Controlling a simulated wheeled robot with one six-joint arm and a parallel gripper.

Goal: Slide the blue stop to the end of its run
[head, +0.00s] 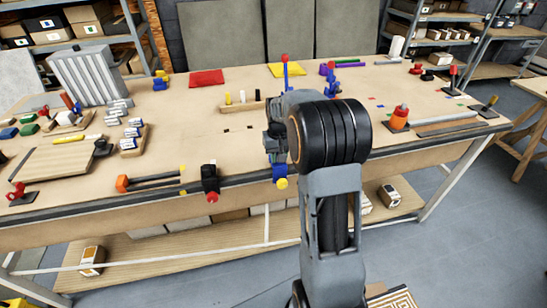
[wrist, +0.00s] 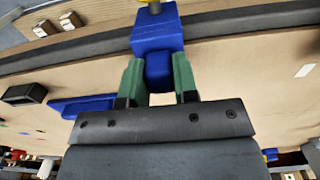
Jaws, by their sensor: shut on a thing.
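The blue stop (head: 279,171) sits on the dark rail (head: 130,202) along the table's front edge, with a yellow knob (head: 282,183) facing outward. In the wrist view the blue stop (wrist: 157,38) is large and central, and its narrower inner part lies between the green fingers. My gripper (wrist: 158,68) is shut on that part. In the head view my gripper (head: 276,152) is at the stop from above, and my arm hides part of the rail to the right.
A black clamp with a red knob (head: 211,184) sits on the front edge to the left. An orange-ended tool (head: 145,181) lies beside it. A wooden block with pegs (head: 240,103) stands behind. A blue piece (wrist: 88,105) lies on the tabletop in the wrist view.

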